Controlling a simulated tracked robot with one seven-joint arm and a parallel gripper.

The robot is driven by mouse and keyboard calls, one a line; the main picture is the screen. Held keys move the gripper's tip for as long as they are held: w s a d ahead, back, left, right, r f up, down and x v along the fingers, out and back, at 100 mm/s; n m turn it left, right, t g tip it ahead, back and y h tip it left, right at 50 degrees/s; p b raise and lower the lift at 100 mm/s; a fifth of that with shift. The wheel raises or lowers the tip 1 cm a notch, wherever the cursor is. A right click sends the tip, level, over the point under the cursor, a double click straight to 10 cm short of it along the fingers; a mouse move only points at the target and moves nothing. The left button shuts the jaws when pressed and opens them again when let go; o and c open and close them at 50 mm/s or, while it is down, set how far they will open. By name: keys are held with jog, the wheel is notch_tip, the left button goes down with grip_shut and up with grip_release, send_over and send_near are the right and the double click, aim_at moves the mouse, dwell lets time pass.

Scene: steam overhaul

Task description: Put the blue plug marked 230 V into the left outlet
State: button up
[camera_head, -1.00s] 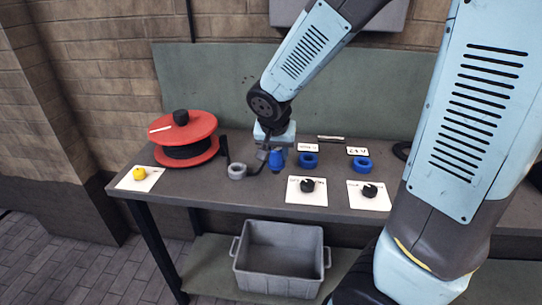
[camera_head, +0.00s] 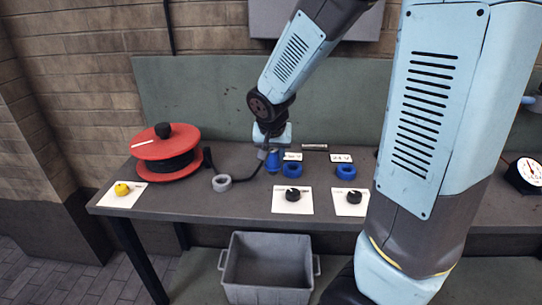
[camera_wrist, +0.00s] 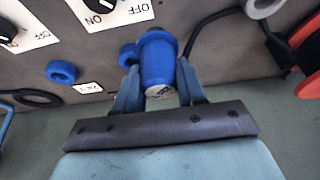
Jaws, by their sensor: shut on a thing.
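A blue plug (camera_head: 273,161) hangs in my gripper (camera_head: 273,148), roughly upright at the bench. In the wrist view the plug (camera_wrist: 157,60) sits between the two fingers of my gripper (camera_wrist: 157,95), which are shut on it. Its marking is too small to read. The left outlet, a blue ring (camera_head: 292,170), is just right of the plug; the wrist view shows it (camera_wrist: 127,56) partly hidden behind the plug. The right blue ring (camera_head: 345,171) has a card that seems to read 24 V (camera_head: 341,158). The card (camera_head: 293,156) behind the left ring is hard to read.
A grey ring (camera_head: 222,183) with a dark cable lies left of the plug. A red cable reel (camera_head: 166,150) and yellow knob (camera_head: 121,189) are further left. Black switches (camera_head: 293,194) on white plates stand in front of the rings. A grey crate (camera_head: 268,262) is below.

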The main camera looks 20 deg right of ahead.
jog(key=w+d, duration=0.6)
jog(key=d, duration=0.2)
jog(key=shift+d, duration=0.15)
jog(key=shift+d, duration=0.15)
dwell(0.6)
jog(key=shift+f, duration=2.9)
dwell(0.3)
jog(key=o, duration=1.2)
jog(key=v, duration=1.2)
jog(key=s+a+r+n, duration=0.1)
jog(key=s+r, duration=0.2)
jog(key=s, duration=0.4)
jog(key=s+a+r+n+t+y, duration=0.1)
jog(key=s+r, duration=0.3)
jog(key=s, duration=0.3)
jog(key=s+a+r+n, duration=0.1)
jog(key=s+r+n, duration=0.1)
jog(key=s+r, duration=0.2)
jog(key=shift+s+y, duration=0.3)
jog(key=shift+s, duration=1.55)
